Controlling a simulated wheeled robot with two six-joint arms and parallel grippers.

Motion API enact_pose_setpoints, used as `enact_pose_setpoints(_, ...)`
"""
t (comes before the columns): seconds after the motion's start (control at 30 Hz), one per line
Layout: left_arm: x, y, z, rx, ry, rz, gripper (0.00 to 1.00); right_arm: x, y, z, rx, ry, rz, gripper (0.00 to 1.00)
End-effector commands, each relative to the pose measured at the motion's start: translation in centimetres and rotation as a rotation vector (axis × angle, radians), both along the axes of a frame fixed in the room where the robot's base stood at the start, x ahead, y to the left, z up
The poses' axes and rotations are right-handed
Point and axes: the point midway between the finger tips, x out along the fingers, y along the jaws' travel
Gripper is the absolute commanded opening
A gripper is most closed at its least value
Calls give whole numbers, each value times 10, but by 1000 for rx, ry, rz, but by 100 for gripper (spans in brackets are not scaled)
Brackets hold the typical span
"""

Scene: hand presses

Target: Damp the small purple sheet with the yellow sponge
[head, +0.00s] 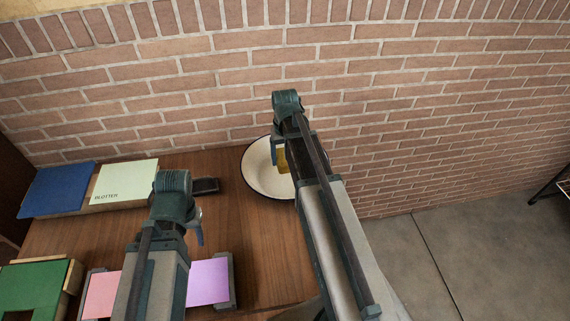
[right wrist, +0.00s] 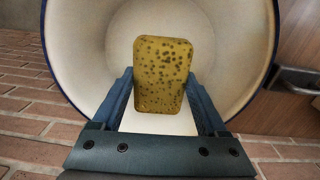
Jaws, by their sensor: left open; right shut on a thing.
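The yellow sponge (right wrist: 162,75) with dark speckles is between the fingers of my right gripper (right wrist: 165,95), which is shut on it. In the right wrist view it is over the inside of a white bowl (right wrist: 235,60) with a dark rim. In the head view the sponge (head: 282,160) shows partly beside my right gripper (head: 280,150), over the bowl (head: 258,182). The small purple sheet (head: 208,282) lies at the front of the table in a grey holder. My left gripper (head: 198,228) is open and empty above and left of the sheet; my left arm hides part of the area.
A pink sheet (head: 101,294) lies left of the purple one. A green block (head: 35,285), a blue sheet (head: 58,188) and a pale sheet marked "BLOTTER" (head: 124,181) are on the left. A dark object (head: 206,185) lies behind my left gripper. A brick wall stands behind.

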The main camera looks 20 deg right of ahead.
Motion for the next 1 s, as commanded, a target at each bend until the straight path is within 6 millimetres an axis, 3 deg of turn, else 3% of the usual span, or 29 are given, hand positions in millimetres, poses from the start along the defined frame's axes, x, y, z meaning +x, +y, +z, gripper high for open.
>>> enact_pose_setpoints(0.53, 0, 0, 45, 0, 0, -1, 50, 0, 0, 45, 0, 0, 0, 31)
enact_pose_setpoints(1.0, 0, 0, 46, 0, 0, -1, 50, 0, 0, 46, 0, 0, 0, 31)
